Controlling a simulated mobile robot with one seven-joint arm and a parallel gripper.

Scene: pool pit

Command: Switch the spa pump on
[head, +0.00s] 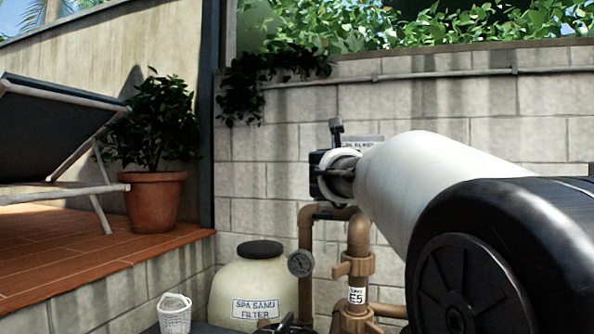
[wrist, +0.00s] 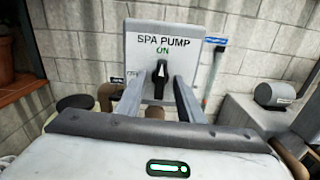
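In the wrist view the spa pump switch is a pale grey box (wrist: 190,43) marked "SPA PUMP", with "ON" in green below. A black rotary knob (wrist: 160,89) sits under the lettering, its narrow handle upright and pointing toward "ON". My gripper (wrist: 163,80) is open, with one grey finger on each side of the knob and gaps showing beside the handle. I cannot tell whether either finger touches the knob base. In the head view my gripper (head: 333,172) is at the wall in front of the box, which is mostly hidden; a strip of its label (head: 362,141) shows.
Brown pipes with a valve (head: 355,265) and a round gauge (head: 300,263) stand below. A spa sand filter (head: 252,290), a white basket (head: 174,314), a potted plant (head: 156,200) and a lounger (head: 60,130) are to the left. The block wall (head: 290,150) is close behind.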

